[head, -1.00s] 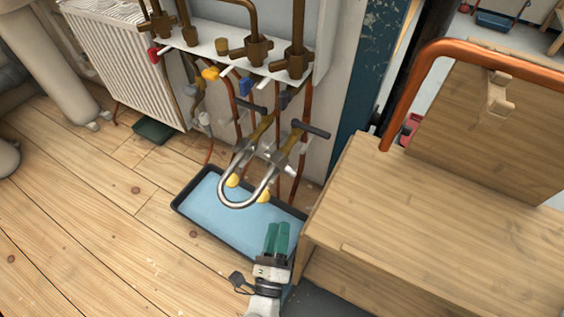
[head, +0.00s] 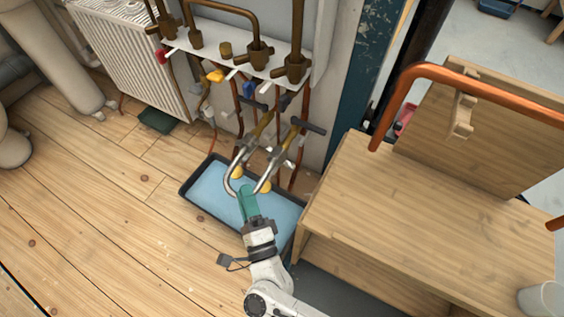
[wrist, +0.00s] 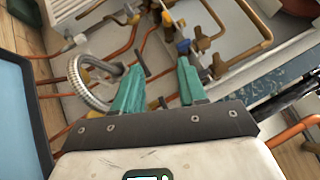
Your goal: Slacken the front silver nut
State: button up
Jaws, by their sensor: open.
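A silver U-shaped hose (head: 231,176) hangs below the pipes in the head view. Silver fittings sit at its two upper ends; the nearer one (head: 277,160) is on the right. They are too small for me to pick out a nut clearly. My gripper (head: 248,190) has green fingers and hides part of the hose's lower bend. In the wrist view the fingers (wrist: 160,85) stand apart with nothing held between them. The ribbed hose (wrist: 84,90) shows there left of the left finger, and I cannot tell whether they touch.
A black-rimmed tray (head: 194,186) with a blue inside lies below the hose. A wooden bench (head: 400,215) stands close on the right, with a copper pipe (head: 470,88) above it. Valves and pipes crowd the white shelf (head: 222,55).

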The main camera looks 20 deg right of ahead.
notch_tip(320, 180, up, 11)
jog(key=w+a+n+g+y+p, duration=0.1)
jog(key=a+n+g+y+p, duration=0.15)
jog(key=n+y+p, duration=0.8)
jog(key=s+d+r+n+g+h+p, duration=0.3)
jog(key=s+d+r+n+g+p, duration=0.2)
jog(key=d+n+g+p, duration=0.4)
jog(key=shift+s+n+g, duration=0.35)
jog(key=shift+s, duration=0.45)
jog(key=shift+o, duration=0.4)
